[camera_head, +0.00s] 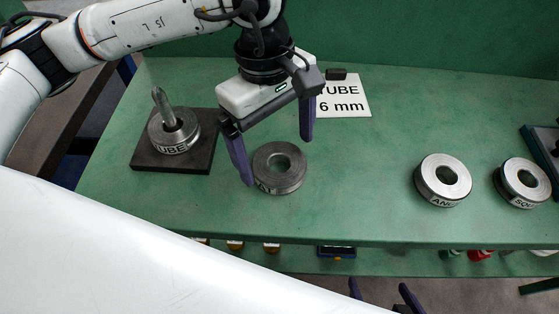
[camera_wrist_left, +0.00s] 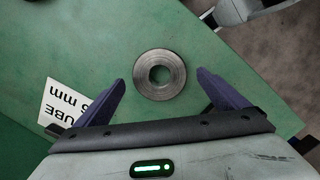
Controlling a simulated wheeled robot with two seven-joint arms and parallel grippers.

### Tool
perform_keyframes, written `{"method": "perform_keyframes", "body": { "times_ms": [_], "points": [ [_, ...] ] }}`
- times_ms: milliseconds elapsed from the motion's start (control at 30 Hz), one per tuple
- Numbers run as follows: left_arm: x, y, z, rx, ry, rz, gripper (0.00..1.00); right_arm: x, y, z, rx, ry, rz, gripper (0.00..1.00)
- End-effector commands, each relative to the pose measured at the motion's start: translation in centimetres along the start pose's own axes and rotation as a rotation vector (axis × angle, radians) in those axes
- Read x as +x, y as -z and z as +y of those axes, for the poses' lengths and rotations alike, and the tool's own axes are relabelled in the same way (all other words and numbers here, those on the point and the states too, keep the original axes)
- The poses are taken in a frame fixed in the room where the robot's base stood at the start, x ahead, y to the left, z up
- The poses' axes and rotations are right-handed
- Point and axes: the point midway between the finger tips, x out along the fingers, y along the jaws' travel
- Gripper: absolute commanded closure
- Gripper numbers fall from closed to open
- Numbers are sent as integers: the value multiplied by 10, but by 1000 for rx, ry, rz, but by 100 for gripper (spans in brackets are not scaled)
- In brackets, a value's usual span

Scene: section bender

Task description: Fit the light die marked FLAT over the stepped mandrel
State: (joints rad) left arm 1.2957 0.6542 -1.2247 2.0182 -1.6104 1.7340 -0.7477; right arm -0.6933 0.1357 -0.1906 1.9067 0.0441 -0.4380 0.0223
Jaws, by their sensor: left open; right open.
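A grey ring die (camera_head: 279,180) lies flat on the green bench; its label is partly hidden by a finger, with only about "A" and part of another letter readable. It also shows in the left wrist view (camera_wrist_left: 160,93). My left gripper (camera_head: 277,162) is open, its purple fingers on either side of this die with gaps, seemingly above it. The mandrel (camera_head: 161,100) stands on a dark square base plate (camera_head: 147,158), with a die marked TUBE (camera_head: 174,143) around its post. The mandrel's lower part is hidden. My right gripper (camera_head: 383,292) is open and empty beyond the bench's front edge.
Two lighter dies, marked about "ANG" (camera_head: 430,190) and "SQU" (camera_head: 512,192), lie at the right. A white card reading "TUBE 6 mm" (camera_head: 346,97) lies behind the left gripper. The bench middle (camera_head: 360,165) is clear. Small items sit on a lower shelf.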

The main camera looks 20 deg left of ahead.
Motion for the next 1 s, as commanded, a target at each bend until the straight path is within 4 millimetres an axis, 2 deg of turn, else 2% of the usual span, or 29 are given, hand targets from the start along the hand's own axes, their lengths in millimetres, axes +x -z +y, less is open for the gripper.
{"method": "perform_keyframes", "body": {
  "times_ms": [200,467,800,1000],
  "points": [
    [24,1,0,1,1,-1,7,-2,13,0,-3,0,17,10],
    [26,1,0,1,-1,0,9,-2,13,0,-3,-1,19,10],
    [26,1,0,1,-1,-1,65,-2,11,0,-2,0,14,10],
    [25,0,1,1,-3,-1,65,-3,10,0,-2,0,11,10]
  ]
}}
